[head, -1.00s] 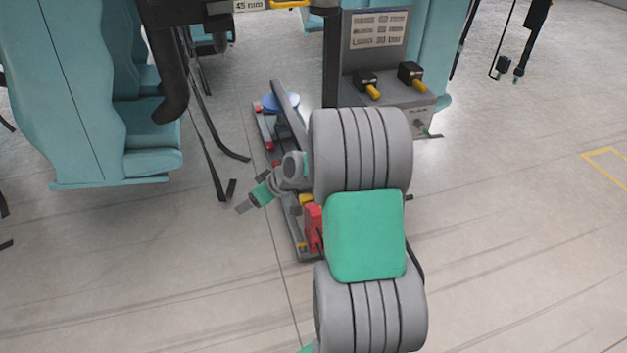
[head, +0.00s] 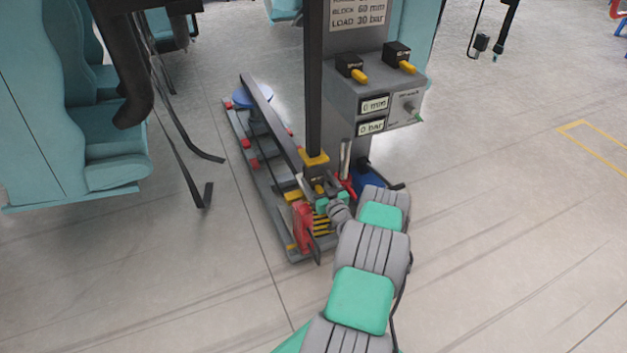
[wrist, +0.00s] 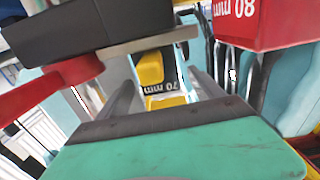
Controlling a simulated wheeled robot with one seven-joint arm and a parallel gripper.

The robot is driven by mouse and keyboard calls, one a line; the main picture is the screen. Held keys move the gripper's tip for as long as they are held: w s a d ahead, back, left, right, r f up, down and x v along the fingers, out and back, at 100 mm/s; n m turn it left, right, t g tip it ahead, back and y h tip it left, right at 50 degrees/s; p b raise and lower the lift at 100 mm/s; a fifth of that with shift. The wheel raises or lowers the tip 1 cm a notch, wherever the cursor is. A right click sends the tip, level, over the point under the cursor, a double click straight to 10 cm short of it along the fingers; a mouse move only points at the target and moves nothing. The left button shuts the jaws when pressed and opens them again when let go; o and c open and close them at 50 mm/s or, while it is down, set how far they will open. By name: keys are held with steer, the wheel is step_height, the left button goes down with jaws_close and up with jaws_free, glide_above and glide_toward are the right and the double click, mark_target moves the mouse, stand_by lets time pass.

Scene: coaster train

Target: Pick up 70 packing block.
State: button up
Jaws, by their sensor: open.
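In the head view my gripper (head: 329,204) is at the rail's near end, by a red part and yellow-and-black pieces; the block cannot be picked out there.
A red block marked 80 mm (wrist: 255,22) is close at the upper right. A dark block and red lever (wrist: 50,88) crowd the left. In the head view, a grey gauge stand (head: 375,95) and post stand behind my gripper; teal seats (head: 90,130) stand left.

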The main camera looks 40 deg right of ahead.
steer(key=x, duration=0.2)
steer(key=shift+w, duration=0.3)
steer(key=shift+c, duration=0.5)
steer(key=shift+s, duration=0.1)
jaws_close()
steer(key=shift+r, duration=0.1)
